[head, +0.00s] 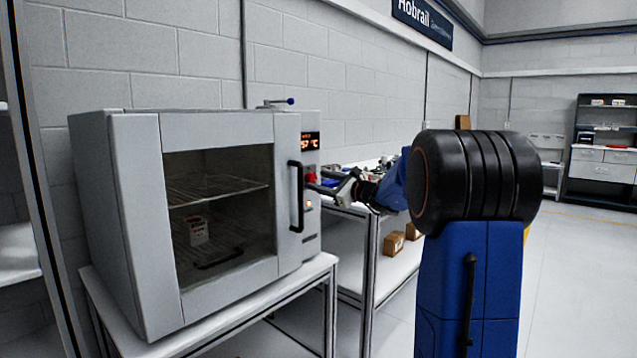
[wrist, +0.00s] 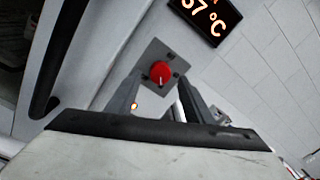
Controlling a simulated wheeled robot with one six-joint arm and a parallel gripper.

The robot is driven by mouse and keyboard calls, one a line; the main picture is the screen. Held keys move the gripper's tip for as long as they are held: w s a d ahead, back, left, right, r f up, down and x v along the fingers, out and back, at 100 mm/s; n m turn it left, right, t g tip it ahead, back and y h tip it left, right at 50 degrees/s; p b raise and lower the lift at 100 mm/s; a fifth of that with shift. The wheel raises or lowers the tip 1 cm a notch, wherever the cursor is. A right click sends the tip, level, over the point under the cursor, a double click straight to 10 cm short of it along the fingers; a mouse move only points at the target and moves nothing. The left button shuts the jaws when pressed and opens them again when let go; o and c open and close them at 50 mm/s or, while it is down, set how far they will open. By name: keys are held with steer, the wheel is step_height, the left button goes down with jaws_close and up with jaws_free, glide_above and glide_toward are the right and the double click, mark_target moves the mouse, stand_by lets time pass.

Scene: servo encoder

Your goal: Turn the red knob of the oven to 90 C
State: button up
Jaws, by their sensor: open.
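The oven (head: 140,220) is a grey box with a glass door, shut, on a table at the left. Its red knob (head: 311,178) is on the front panel, below a display (head: 309,141) that reads 57 °C. In the wrist view the red knob (wrist: 160,73) sits on a square grey plate, its white mark pointing down in the picture. My gripper (head: 323,186) is right in front of the panel. In the wrist view my gripper (wrist: 158,90) is open, with one finger to each side of the knob. I cannot tell whether they touch it.
The black door handle (head: 296,195) stands just left of the knob; it also shows in the wrist view (wrist: 62,60). A small lit button (wrist: 134,105) is below the knob. A bench (head: 345,208) with parts on it stands behind my arm.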

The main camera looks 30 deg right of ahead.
steer(key=v, duration=1.5)
steer(key=shift+s+f, duration=0.15)
steer(key=shift+s, duration=0.05)
steer(key=s+a+f+n+g+y, duration=0.1)
steer(key=s+a+f+n+g, duration=0.3)
steer(key=a, duration=0.5)
steer(key=s+a+f+n+g, duration=0.2)
steer(key=s+a+f+n, duration=0.25)
steer(key=a, duration=0.45)
steer(key=s+a+f+n+g+y, duration=0.1)
steer(key=s+a+f+n+g, duration=0.4)
steer(key=a, duration=0.4)
steer(key=s+f+n+h, duration=0.3)
steer(key=s+f+n, duration=0.3)
steer(key=s, duration=0.5)
steer(key=s+f+n+g+h, duration=0.1)
steer(key=s+f+n+h, duration=0.3)
steer(key=s, duration=0.7)
step_height(320, 180, down, 2)
steer(key=n, duration=0.3)
steer(key=shift+a+g+h, duration=0.2)
steer(key=shift+g+h, duration=0.1)
